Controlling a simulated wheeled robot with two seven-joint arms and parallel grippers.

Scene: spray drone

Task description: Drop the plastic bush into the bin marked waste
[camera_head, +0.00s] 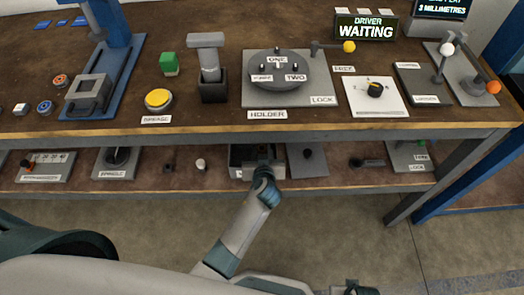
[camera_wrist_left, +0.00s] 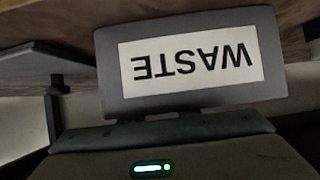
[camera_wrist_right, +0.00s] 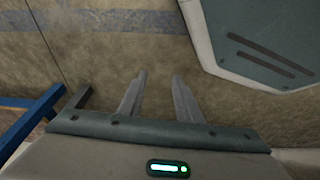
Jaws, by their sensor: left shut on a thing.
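The bin (camera_head: 236,158) is a dark grey box on the lower shelf. In the left wrist view its front (camera_wrist_left: 110,95) fills the middle, with a white WASTE label (camera_wrist_left: 195,60) that reads upside down. My left gripper (camera_head: 264,166) is at the bin, and its fingers pass behind the labelled front, over the rim. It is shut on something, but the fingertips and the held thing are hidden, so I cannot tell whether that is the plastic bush. My right gripper (camera_wrist_right: 158,78) is open and empty above the floor.
A small white cylinder (camera_head: 200,164) stands on the lower shelf left of the bin. A grey plate (camera_head: 308,160) is right of it. The workbench top (camera_head: 215,122) overhangs this shelf and holds a holder plate (camera_head: 290,98) and several fixtures. The floor in front is clear.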

